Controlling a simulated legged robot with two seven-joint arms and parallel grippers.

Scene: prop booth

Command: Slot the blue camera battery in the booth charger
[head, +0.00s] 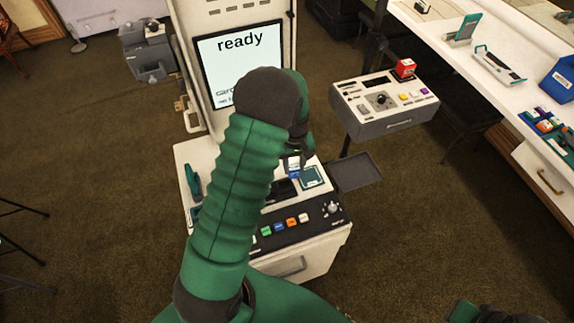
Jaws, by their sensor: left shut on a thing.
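My left gripper (295,156) is mostly hidden behind my own green forearm. It is shut on a small blue and white block, the blue camera battery (293,168), held above the booth's console. A dark recess (282,189) shows just below the battery, partly covered by my arm; it may be the charger slot. I cannot tell whether the battery touches it. Only a green and dark bit of my right arm shows at the bottom right edge; its fingers are out of view.
The booth screen (240,60) reads "ready". A row of coloured buttons (285,224) and a knob (332,208) line the console front. A dark side shelf (357,171) is empty. A white counter (450,45) stands right.

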